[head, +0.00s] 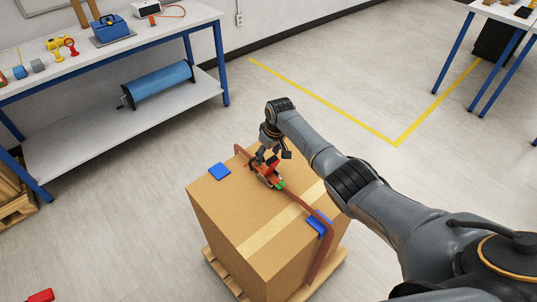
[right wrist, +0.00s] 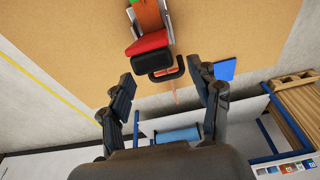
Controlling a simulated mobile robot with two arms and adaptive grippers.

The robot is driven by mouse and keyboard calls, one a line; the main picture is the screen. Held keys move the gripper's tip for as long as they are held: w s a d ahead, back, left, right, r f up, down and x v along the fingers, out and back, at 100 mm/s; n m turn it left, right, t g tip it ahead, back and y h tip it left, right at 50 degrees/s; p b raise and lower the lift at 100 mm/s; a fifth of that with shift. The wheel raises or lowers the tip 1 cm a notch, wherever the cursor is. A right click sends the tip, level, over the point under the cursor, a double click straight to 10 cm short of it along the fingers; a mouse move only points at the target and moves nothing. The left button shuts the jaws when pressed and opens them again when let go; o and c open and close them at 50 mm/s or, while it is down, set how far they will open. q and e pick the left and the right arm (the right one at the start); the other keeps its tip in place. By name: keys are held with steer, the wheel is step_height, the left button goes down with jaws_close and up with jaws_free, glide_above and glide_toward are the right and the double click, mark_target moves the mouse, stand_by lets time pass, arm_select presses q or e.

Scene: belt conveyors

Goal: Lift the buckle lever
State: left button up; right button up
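A large cardboard box (head: 240,210) stands on a wooden pallet (head: 222,272). An orange-brown strap (head: 318,262) runs over its top, with a buckle (head: 262,177) near the middle. The buckle has a red lever (head: 273,168), which also shows in the right wrist view (right wrist: 147,43) with a dark end. My right gripper (head: 270,154) is just above the buckle, pointing down. In the right wrist view my right gripper (right wrist: 165,82) has its fingers spread, with the lever's dark end near the gap between the tips. I see no contact with the lever. My left gripper is not in view.
Blue corner pads (head: 219,171) (head: 319,223) lie on the box top. A workbench (head: 120,55) with tools stands at the back left, with a blue roller (head: 160,83) on its lower shelf. Another table (head: 500,18) is at the top right. Open floor surrounds the box.

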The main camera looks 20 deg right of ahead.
steer(key=shift+s+d, duration=0.1)
steer(key=shift+s, duration=0.05)
steer(key=shift+r, duration=0.2)
steer(key=v, duration=1.1)
steer(key=shift+r, duration=0.3)
